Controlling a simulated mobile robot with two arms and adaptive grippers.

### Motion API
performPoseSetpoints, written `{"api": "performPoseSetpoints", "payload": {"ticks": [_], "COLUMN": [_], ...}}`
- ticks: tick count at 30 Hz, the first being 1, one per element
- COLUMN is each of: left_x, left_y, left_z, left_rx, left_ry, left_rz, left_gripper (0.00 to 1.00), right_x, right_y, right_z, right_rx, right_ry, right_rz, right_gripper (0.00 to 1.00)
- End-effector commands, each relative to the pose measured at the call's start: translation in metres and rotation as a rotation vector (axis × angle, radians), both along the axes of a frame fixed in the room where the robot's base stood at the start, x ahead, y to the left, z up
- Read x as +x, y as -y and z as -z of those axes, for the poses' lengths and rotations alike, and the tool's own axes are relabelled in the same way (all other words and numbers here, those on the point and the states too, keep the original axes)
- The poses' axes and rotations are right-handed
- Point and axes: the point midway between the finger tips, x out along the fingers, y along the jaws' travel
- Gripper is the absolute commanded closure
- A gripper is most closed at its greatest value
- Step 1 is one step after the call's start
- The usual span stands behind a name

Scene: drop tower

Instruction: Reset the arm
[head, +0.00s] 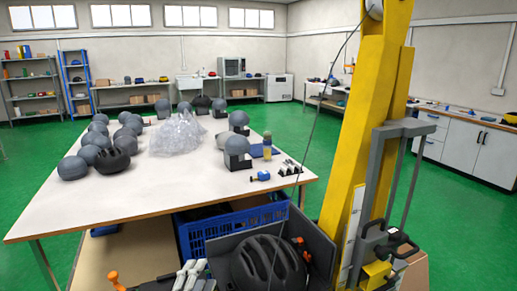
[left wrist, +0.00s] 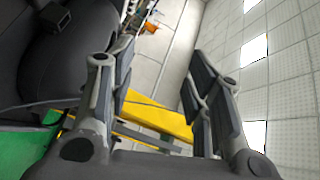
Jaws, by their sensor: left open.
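My left gripper (left wrist: 158,70) is open and empty in the left wrist view, its two grey fingers with dark pads wide apart. Yellow tower parts show beyond them. In the head view, pale grey finger-like pieces (head: 188,274) at the bottom edge seem to be this gripper, low beside a black helmet (head: 268,264); most of the arm is out of frame. I see no contact with the helmet. My right gripper is not in view.
The yellow drop tower (head: 360,130) with its grey carriage (head: 385,185) stands close on the right, a thin cable running down from its top. A white table (head: 150,190) holds grey headforms, a clear plastic bag (head: 178,135) and small tools. A blue crate (head: 215,228) sits below.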

Motion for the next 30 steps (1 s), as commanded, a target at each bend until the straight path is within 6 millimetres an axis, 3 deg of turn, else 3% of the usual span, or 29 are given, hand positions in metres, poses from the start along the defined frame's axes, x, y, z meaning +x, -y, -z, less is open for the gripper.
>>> {"api": "performPoseSetpoints", "payload": {"ticks": [3,9,15,23,30], "left_x": [-0.042,-0.136,-0.220,-0.311,-0.296], "left_y": [-0.026,-0.055,-0.064,-0.064,-0.062], "left_z": [0.053,0.127,0.163,0.179,0.240], "left_rx": [-0.229,-0.544,-0.720,-0.847,-0.831], "left_ry": [-0.262,-0.670,-0.943,-1.201,-1.214], "left_rz": [-0.155,-0.429,-0.638,-0.859,-0.863], "left_gripper": [0.54,0.54,0.54,0.54,0.54], "right_x": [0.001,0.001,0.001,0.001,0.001], "right_y": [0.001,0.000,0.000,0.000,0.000], "right_z": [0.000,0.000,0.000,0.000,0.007], "right_rx": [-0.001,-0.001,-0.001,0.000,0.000], "right_ry": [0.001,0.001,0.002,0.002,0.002], "right_rz": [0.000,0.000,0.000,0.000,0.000], "right_gripper": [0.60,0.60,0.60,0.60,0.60]}}
